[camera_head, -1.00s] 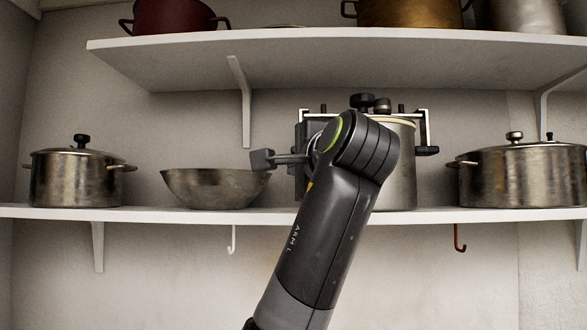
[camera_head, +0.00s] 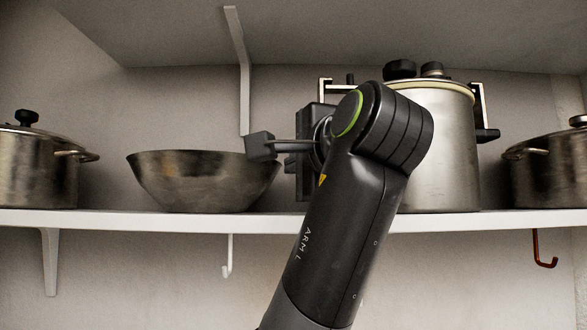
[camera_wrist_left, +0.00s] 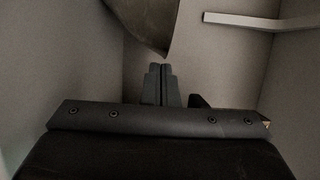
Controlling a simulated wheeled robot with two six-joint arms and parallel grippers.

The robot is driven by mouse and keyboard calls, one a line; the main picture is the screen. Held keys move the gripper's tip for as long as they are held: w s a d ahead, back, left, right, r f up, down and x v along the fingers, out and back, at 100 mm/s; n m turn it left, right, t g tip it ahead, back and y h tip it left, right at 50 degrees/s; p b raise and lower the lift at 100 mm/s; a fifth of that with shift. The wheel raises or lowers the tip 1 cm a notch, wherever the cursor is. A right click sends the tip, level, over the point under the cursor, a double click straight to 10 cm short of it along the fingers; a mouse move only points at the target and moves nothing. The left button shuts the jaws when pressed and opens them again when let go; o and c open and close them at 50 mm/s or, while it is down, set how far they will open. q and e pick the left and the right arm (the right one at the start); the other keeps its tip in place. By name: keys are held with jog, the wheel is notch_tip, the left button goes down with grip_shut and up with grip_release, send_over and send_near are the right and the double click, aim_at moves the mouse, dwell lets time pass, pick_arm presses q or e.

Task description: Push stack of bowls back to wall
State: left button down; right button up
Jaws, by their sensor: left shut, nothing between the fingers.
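The stack of bowls (camera_head: 195,185) stands upright on the white shelf (camera_head: 120,219), left of centre in the head view. It shows as one wide grey metal bowl shape; I cannot make out separate bowls. My left gripper (camera_head: 260,147) points left, with its fingertips at the bowl's right rim and covering a bit of it. I cannot tell whether they touch. In the left wrist view, my left gripper's fingers (camera_wrist_left: 163,84) are shut and empty, just below the dark bowl edge (camera_wrist_left: 148,22). My right gripper is not in view.
A lidded pot (camera_head: 38,170) stands left of the bowl. A tall pressure cooker (camera_head: 440,150) stands right, partly behind my left arm. Another pot (camera_head: 555,170) is at the far right. An upper shelf (camera_head: 400,30) hangs above, with a bracket (camera_head: 240,80) behind the bowl.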

pick_arm(q)
jog(key=shift+s+d+r, duration=0.1)
jog(key=shift+s+r, duration=0.05)
jog(key=shift+s, duration=0.35)
jog(key=shift+w+a+f+b, duration=0.15)
jog(key=shift+a+f+b, duration=0.1)
jog(key=shift+a+b, duration=0.45)
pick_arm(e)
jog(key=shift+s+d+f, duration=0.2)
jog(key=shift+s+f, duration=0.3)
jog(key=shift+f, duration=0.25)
pick_arm(q)
jog(key=shift+a, duration=0.1)
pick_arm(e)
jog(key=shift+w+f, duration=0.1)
pick_arm(q)
jog(key=shift+r, duration=0.2)
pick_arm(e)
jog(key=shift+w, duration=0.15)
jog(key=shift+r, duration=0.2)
